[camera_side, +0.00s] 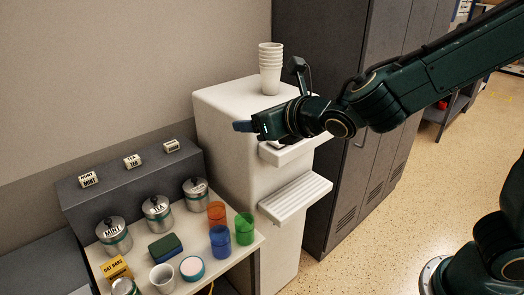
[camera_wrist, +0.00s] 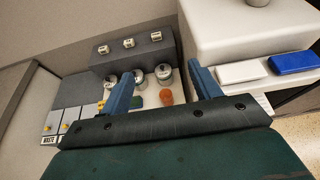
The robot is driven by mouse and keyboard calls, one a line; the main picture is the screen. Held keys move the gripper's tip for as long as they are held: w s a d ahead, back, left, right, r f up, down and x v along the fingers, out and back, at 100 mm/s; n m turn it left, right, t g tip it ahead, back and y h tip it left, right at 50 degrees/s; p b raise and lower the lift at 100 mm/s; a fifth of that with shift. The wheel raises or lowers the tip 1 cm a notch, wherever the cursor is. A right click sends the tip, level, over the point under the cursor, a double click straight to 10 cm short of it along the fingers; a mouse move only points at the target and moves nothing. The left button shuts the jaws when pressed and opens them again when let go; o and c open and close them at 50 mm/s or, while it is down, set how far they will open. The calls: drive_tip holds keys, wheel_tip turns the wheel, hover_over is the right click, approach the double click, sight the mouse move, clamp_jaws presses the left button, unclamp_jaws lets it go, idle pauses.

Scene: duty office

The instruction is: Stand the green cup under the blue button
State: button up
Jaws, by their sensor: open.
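The green cup (camera_side: 244,229) stands at the right edge of the pale counter, close beside the blue cup (camera_side: 220,242) and the orange cup (camera_side: 217,214). I cannot make out the green cup in the wrist view; my gripper may cover it. The blue button (camera_wrist: 291,62) is a wide blue bar on the white dispenser (camera_side: 232,112), right of a white bar (camera_wrist: 243,72). In the side view my arm hides it. My gripper (camera_side: 243,126) is open and empty, in front of the dispenser, higher than the cups. Its spread blue fingers also show in the wrist view (camera_wrist: 160,72).
A ribbed white shelf (camera_side: 296,198) juts from the dispenser's lower front. Stacked white cups (camera_side: 270,68) stand on top. Several metal canisters (camera_side: 158,215), a sponge (camera_side: 165,248), a white cup (camera_side: 162,278) and a round tub (camera_side: 192,268) crowd the counter. Grey lockers (camera_side: 375,170) stand to the right.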

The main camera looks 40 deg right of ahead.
sight(251, 230)
wheel_tip(251, 230, down, 35)
drive_tip(key=shift+r, duration=0.1)
idle(0.4)
drive_tip(key=shift+x, duration=0.75)
drive_tip(key=shift+x, duration=2.95)
drive_tip(key=c, duration=0.8)
drive_tip(key=shift+r, duration=0.25)
